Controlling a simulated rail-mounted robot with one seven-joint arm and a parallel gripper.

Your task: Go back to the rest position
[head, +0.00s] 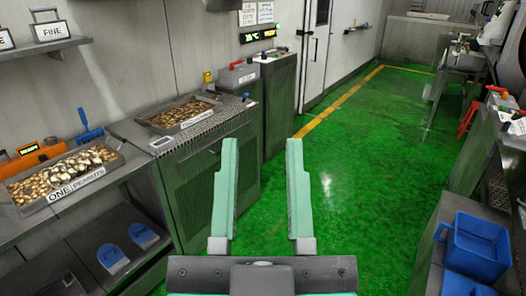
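My gripper (262,190) shows at the bottom middle of the head view. Its two long pale-green fingers point forward and stand wide apart. Nothing is between them except a view of the green floor. The gripper is in front of the aisle, with the left finger overlapping the edge of the metal cabinet (205,180) in the picture. I cannot tell from this view how far apart they really are.
Blue bins (474,246) are at the lower right. A grey counter (495,150) lines the right side. The green floor (360,150) between is clear.

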